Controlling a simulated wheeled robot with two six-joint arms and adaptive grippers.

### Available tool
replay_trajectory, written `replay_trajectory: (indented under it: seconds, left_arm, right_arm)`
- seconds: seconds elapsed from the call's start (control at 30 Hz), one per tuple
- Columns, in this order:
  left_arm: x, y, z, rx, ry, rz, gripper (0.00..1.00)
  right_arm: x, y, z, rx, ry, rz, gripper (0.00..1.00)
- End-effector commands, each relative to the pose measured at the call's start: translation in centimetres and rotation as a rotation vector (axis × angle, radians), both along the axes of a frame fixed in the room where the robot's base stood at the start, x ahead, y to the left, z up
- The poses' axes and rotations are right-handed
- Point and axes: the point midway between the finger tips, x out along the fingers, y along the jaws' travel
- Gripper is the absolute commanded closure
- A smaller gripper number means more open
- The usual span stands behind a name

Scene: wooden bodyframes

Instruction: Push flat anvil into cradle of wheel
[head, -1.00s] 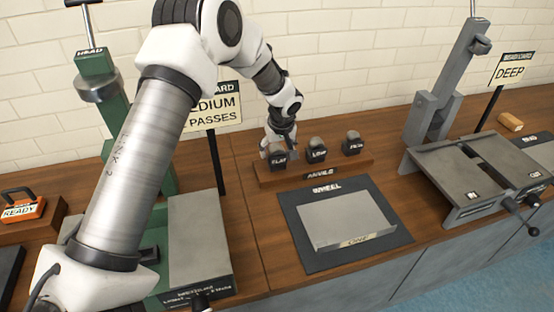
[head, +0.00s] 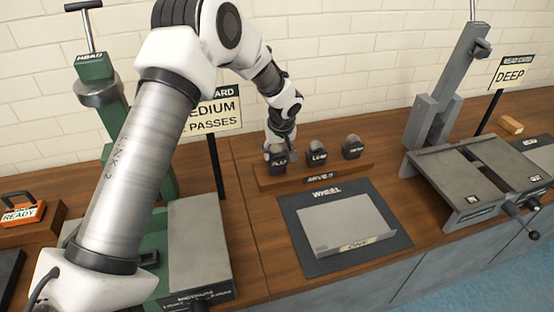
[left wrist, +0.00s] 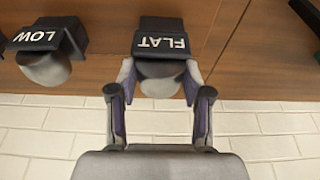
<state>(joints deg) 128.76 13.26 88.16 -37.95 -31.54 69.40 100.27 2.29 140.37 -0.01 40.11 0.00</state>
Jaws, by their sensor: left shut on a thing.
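The flat anvil (head: 277,159), a dark block with a rounded grey top, is the leftmost of three on the wooden anvil rack (head: 340,178). It also shows in the left wrist view (left wrist: 162,40), its FLAT label upside down. My left gripper (left wrist: 161,82) is shut on the flat anvil, with a finger on each side of its rounded part. In the head view the gripper (head: 278,142) is over the rack's left end. A green machine with a HEAD sign (head: 90,68) stands at left, partly behind my arm; its cradle cannot be made out. My right gripper is out of view.
The low anvil (head: 318,161) and another anvil (head: 352,148) sit right of the flat one. A grey sheet (head: 343,225) lies on a dark mat marked WHEEL (head: 300,255). A grey machine (head: 480,180) stands at right. A brick wall is close behind the rack.

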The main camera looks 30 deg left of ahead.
Motion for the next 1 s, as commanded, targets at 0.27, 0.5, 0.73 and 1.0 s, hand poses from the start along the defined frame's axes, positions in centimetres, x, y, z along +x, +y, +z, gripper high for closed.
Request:
replay_trajectory:
  seconds: [0.27,0.5,0.73,1.0]
  left_arm:
    - [0.1,0.0,0.6,0.000,-0.003,-0.001,0.93]
    - [0.1,0.0,1.2,0.000,-0.003,0.000,0.93]
    - [0.1,0.0,2.5,0.000,-0.003,0.000,0.93]
    - [0.1,0.0,3.7,0.000,-0.003,-0.001,0.93]
  right_arm:
    - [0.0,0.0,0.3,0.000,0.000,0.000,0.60]
    - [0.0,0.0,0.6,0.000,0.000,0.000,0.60]
    - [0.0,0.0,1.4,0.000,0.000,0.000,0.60]
    - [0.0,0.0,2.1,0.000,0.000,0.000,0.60]
